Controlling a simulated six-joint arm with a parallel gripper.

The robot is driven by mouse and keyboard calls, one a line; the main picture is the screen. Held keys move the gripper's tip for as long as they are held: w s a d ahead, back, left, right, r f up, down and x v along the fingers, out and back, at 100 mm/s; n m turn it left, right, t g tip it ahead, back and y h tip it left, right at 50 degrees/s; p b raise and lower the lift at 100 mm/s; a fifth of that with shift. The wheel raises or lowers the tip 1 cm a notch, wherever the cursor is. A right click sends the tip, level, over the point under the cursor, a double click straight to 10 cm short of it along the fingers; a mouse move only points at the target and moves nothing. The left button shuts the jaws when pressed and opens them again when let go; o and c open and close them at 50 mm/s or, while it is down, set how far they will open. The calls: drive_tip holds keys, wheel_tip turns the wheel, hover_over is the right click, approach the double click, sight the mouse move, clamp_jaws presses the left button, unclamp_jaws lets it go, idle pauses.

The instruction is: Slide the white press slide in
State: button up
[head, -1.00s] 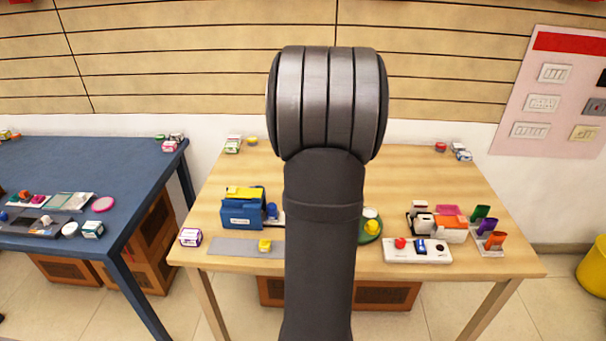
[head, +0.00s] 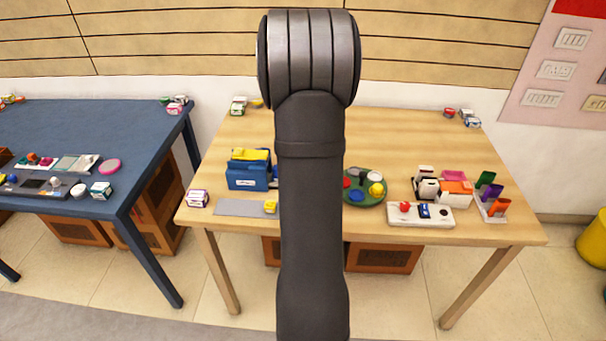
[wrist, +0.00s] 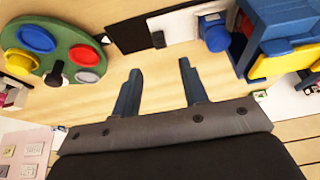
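My gripper (wrist: 158,80) is open and empty in the wrist view, its two blue fingers well apart above the wooden table. In the head view my own arm hides it. A white flat piece (wrist: 172,26) lies ahead of the fingertips in the wrist view, apart from them. It has a small dark block by its edge and lies beside a blue knob (wrist: 214,30) and a blue box with yellow on it (wrist: 285,40). I cannot tell for sure that this piece is the press slide. The blue box also shows in the head view (head: 247,178), left of my arm.
A green round tray (head: 365,199) with coloured discs is right of my arm. Right of it are a white panel (head: 405,219), a white and orange device (head: 455,190) and a coloured holder (head: 490,212). A grey mat (head: 238,208) lies in front. The table's back middle is clear.

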drive_tip(key=x, duration=0.8)
drive_tip(key=shift+w+f, duration=0.1)
drive_tip(key=shift+f, duration=0.2)
drive_tip(key=shift+a, duration=0.1)
clamp_jaws()
